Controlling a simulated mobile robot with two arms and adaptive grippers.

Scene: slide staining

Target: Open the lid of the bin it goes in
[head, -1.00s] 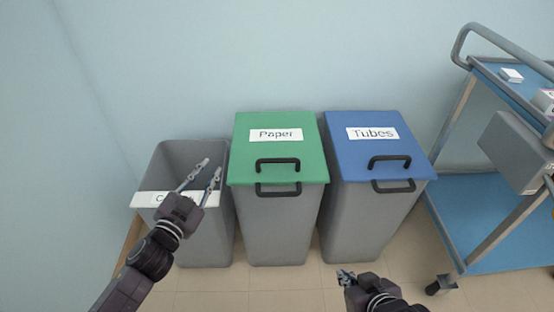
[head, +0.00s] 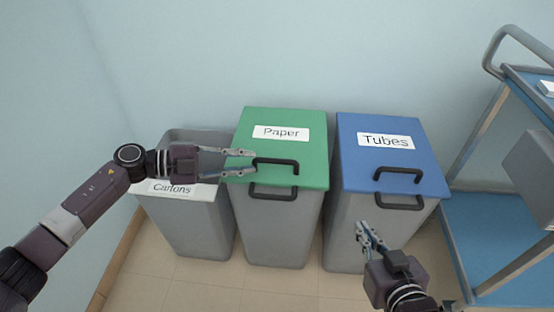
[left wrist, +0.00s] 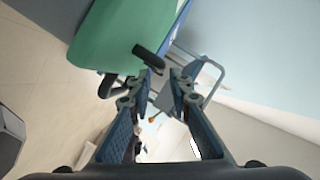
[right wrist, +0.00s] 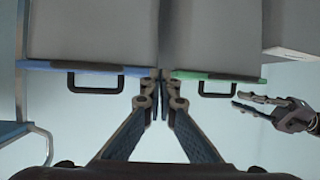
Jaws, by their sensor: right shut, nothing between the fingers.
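Three grey bins stand side by side against the wall. The middle one has a shut green lid labelled Paper (head: 285,120), with a black handle (head: 276,166). The right one has a shut blue lid labelled Tubes (head: 385,125), with a black handle (head: 398,175). The left bin, labelled Cartons (head: 190,225), shows an open top. My left gripper (head: 248,163) is open and empty, its fingertips at the left of the green lid's handle; the handle also shows in the left wrist view (left wrist: 148,57). My right gripper (head: 364,232) is shut and empty, in front of the Tubes bin.
A blue and grey trolley (head: 490,240) stands at the right, with a grey box hung on its side. Tiled floor (head: 240,290) lies clear in front of the bins. The wall is close behind them.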

